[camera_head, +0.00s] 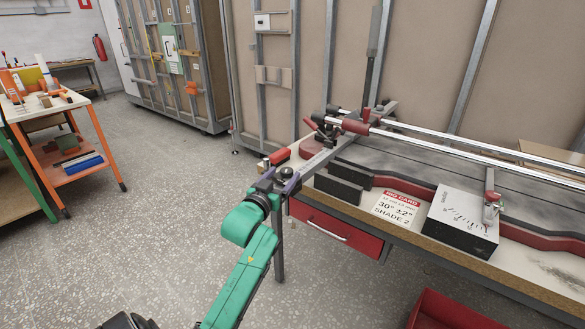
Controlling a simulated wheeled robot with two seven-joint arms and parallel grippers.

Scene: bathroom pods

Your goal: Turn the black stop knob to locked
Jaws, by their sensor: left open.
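The black stop knob (286,172) is a small dark round piece at the near left end of the metal rail (318,160) on the workbench. My left gripper (279,181) reaches up to it on a green arm from the bottom of the view. Its two purple-grey fingers are apart, one on each side of the knob's near side. I cannot tell whether either finger touches the knob. The knob's lower part is hidden by the gripper, and I cannot read its lock position. My right gripper is not in view.
The bench holds a red-and-white sign card (397,206), a dial gauge box (462,222), black blocks (339,190) and long steel rods (470,150). A red drawer (335,228) sits under its edge. A red bin (455,312) stands below.

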